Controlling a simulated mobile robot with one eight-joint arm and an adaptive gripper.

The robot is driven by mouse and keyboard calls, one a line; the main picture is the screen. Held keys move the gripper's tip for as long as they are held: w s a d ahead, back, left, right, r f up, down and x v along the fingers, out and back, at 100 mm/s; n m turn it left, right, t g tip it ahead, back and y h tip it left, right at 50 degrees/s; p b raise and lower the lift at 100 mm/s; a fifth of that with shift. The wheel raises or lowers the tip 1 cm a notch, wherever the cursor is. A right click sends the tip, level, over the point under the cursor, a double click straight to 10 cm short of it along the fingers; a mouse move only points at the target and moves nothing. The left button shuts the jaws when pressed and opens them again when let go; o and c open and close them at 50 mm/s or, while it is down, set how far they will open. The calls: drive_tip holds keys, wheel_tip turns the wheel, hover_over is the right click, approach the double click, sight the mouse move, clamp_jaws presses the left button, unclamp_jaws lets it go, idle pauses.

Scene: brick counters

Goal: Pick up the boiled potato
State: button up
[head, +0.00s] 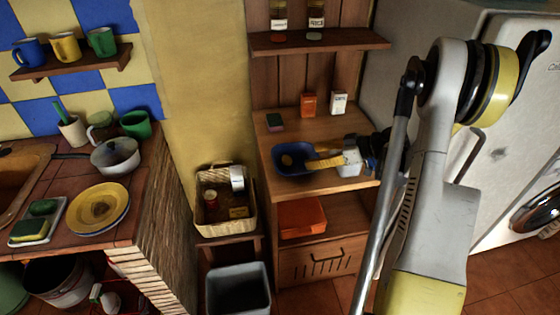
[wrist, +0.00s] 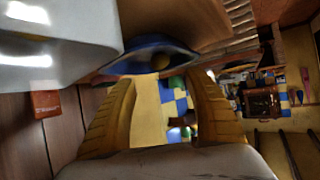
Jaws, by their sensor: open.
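A blue bowl (head: 284,151) stands on the wooden shelf top, and it also shows in the wrist view (wrist: 130,64). A small yellow-brown thing (wrist: 157,60) shows at the bowl in the wrist view and may be the boiled potato; I cannot make it out clearly in the head view. My gripper (head: 312,163) is at the right side of the bowl, its yellow fingers pointing left over the rim. In the wrist view my gripper (wrist: 162,78) has its two fingers wide apart, with nothing between them.
A white object (head: 348,168) stands close to my gripper. An orange box (head: 308,104), a white box (head: 339,102) and a dark sponge-like block (head: 275,122) are behind the bowl. A basket (head: 226,228) stands lower left. The fridge (head: 505,130) bounds the right.

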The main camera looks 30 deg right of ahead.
sight(291, 159)
drive_tip(key=b+x, duration=0.3)
drive_tip(key=x, duration=0.8)
drive_tip(key=shift+s+r, duration=0.1)
drive_tip(key=c, duration=1.3)
